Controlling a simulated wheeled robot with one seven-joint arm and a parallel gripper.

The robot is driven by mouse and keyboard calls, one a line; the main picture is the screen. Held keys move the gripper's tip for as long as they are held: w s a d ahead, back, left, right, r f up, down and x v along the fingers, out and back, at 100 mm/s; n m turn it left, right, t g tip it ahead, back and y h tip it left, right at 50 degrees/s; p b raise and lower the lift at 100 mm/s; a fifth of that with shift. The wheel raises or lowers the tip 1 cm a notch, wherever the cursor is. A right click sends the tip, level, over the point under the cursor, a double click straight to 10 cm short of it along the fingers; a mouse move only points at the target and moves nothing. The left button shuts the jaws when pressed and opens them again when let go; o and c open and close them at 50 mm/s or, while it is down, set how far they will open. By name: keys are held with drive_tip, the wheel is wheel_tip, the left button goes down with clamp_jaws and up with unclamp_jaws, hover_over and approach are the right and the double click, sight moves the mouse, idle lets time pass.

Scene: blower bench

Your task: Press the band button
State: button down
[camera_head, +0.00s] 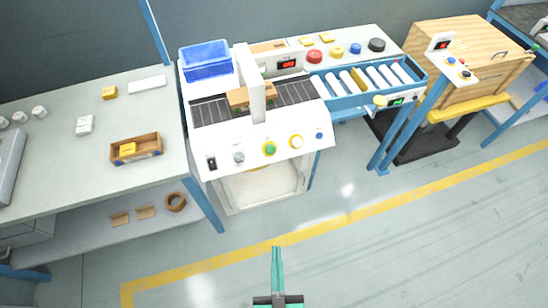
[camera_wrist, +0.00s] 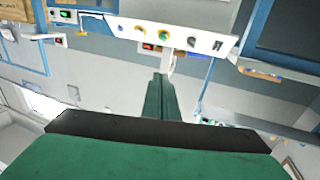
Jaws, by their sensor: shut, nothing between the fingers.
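The white machine's sloped front panel (camera_head: 225,172) carries a black switch (camera_head: 212,163), a grey knob (camera_head: 239,157), a green button in a yellow ring (camera_head: 269,149), a pale button in a yellow ring (camera_head: 296,142) and a small blue button (camera_head: 319,136). I cannot read which is the band button. A dark slatted band (camera_head: 295,92) runs behind the panel. My gripper (camera_head: 277,249) is shut and empty, in front of the machine and apart from it. In the wrist view the panel appears upside down, with the green button (camera_wrist: 163,35) above my fingertips (camera_wrist: 160,76).
A table (camera_head: 60,180) with small boxes stands left of the machine. A blue roller conveyor (camera_head: 330,95) and a wooden cabinet (camera_head: 465,60) stand to its right. More buttons, including a red one (camera_head: 314,56), sit at the back. The floor in front is clear.

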sight(270, 149)
drive_tip(key=w+d+f+n+t+y, duration=0.1)
drive_tip(key=w+d+f+t+y, duration=0.1)
drive_tip(key=w, duration=0.9)
drive_tip(key=w+d+f+n+t+y, duration=0.2)
drive_tip(key=w+f+t+y, duration=0.1)
drive_tip(key=w, duration=0.9)
drive_tip(key=shift+w+f+y, duration=0.15)
drive_tip(key=shift+w+y, duration=0.05)
drive_tip(key=shift+y, duration=0.6)
drive_tip(key=shift+w+a+r, duration=0.4)
drive_tip(key=shift+w+a, duration=0.1)
drive_tip(key=shift+w, duration=1.35)
drive_tip(key=shift+w+a+r, duration=0.35)
drive_tip(key=shift+w+a, duration=0.1)
drive_tip(key=shift+w, duration=1.35)
drive_tip(key=shift+w+a+r, duration=0.4)
drive_tip(key=shift+w+a, duration=0.1)
drive_tip(key=shift+w, duration=1.35)
